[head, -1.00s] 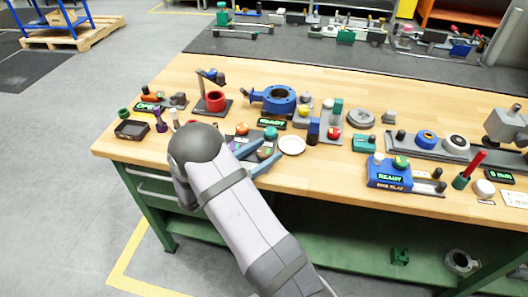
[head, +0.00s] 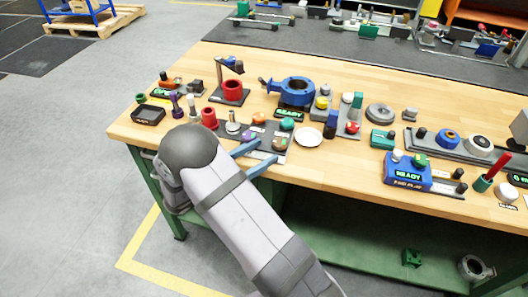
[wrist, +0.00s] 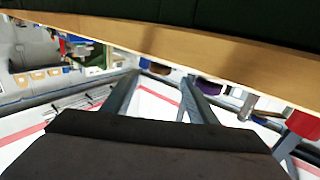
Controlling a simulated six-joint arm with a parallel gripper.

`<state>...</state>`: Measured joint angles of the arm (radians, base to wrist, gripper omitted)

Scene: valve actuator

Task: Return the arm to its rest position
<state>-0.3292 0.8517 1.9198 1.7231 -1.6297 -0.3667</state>
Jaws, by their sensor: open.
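My gripper (head: 268,151) is at the front edge of the wooden workbench (head: 340,172), left of the white round dish (head: 309,137). Its two blue-grey fingers are apart with nothing between them. In the wrist view, the fingers (wrist: 160,84) also stand apart and empty. My grey arm reaches up from the bottom of the head view and hides part of the bench's front edge. Whether the fingers touch the grey tray (head: 266,143) behind them cannot be told.
A blue valve body (head: 297,91) stands behind. A blue READY box (head: 405,172) is to the right. Floor is open left of the bench.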

